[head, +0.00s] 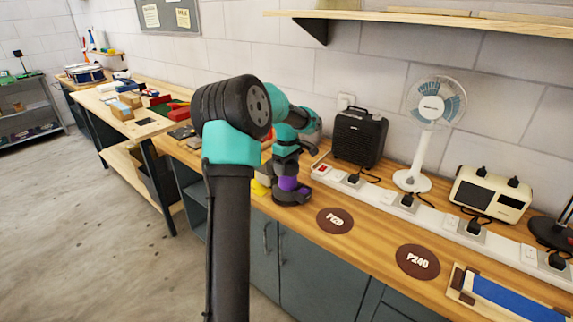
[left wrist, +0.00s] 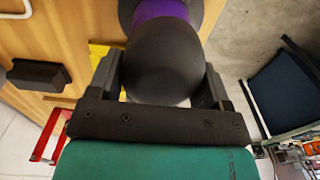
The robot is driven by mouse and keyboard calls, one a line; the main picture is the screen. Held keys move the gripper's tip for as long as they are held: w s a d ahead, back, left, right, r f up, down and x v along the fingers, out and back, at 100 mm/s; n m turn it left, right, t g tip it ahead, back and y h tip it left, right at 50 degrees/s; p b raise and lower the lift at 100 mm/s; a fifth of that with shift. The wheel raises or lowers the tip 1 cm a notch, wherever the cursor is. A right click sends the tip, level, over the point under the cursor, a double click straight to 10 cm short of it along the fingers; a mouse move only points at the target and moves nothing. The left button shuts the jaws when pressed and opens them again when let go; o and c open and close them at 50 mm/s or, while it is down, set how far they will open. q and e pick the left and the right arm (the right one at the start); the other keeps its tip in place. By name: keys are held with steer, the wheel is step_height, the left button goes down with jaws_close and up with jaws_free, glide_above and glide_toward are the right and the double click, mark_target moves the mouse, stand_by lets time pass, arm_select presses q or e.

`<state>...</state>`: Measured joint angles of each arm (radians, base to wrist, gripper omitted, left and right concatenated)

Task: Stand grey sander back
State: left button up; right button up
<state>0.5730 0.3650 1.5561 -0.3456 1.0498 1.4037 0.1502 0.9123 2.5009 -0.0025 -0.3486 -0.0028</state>
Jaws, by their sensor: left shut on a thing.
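The grey sander (head: 288,183) has a dark grey rounded top, a purple band and a dark base. In the head view it is upright at the bench's front edge, left of the brown P120 disc (head: 335,221); I cannot tell whether its base touches the wood. My left gripper (head: 287,150) is above it, shut on its top. In the left wrist view the sander's rounded grey top (left wrist: 162,70) sits between both fingers of the left gripper (left wrist: 160,80), with the purple band beyond. My right gripper is not in view.
A brown P240 disc (head: 418,261) lies further right. A white power strip (head: 385,200) with black plugs runs along the bench. Behind stand a black heater (head: 359,137), a white fan (head: 412,181) and a cream device (head: 491,194). A yellow item (head: 260,187) lies left of the sander.

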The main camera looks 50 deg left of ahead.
arm_select(q)
steer(key=shift+f, duration=0.3)
steer(key=shift+f, duration=0.35)
steer(key=o, duration=0.7)
steer(key=shift+f, duration=0.25)
steer(key=o, duration=0.4)
steer(key=shift+r, duration=0.2)
steer(key=shift+r, duration=0.15)
step_height(320, 180, up, 13)
